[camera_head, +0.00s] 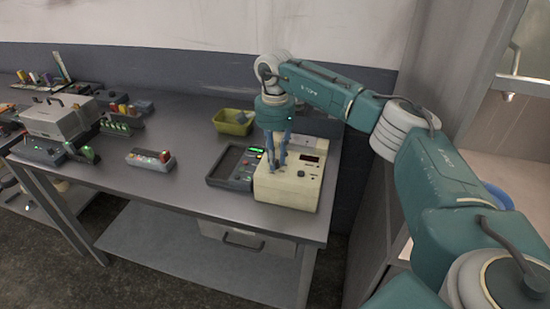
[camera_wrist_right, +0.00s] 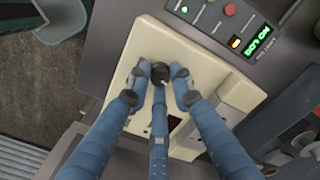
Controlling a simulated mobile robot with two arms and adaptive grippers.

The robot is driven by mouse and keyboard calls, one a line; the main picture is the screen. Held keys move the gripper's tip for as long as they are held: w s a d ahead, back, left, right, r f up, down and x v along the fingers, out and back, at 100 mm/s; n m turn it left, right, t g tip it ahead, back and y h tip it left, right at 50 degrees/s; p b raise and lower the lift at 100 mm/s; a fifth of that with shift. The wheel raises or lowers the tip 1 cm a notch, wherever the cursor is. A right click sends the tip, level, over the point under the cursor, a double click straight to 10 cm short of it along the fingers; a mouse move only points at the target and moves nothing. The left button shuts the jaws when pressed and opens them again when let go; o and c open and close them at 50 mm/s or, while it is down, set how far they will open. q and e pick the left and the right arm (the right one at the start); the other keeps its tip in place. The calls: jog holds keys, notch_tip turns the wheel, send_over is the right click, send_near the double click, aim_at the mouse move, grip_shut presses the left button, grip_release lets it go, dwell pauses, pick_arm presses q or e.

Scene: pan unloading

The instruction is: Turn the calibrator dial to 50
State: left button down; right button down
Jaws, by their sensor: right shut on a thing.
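The calibrator is a cream box (camera_head: 288,190) near the right end of the table, with a small dark display (camera_head: 310,159) showing red marks too small to read. Its dark round dial (camera_wrist_right: 160,71) sits on the top face in the right wrist view, with a light mark on its near edge. My right gripper (camera_head: 277,165) reaches straight down onto the box. In the wrist view the three blue fingers of my right gripper (camera_wrist_right: 159,78) are closed around the dial. The fingers hide the dial in the head view. My left gripper is not in view.
A dark grey device (camera_head: 233,167) with a green display stands against the calibrator's left side. A yellow-green bin (camera_head: 233,122) is behind it. The table (camera_head: 195,180) between is clear.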

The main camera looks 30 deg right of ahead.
jog(key=shift+n, duration=1.1)
jog(key=c, duration=1.5)
grip_release()
notch_tip(320, 180, up, 12)
jog(key=shift+r, duration=0.1)
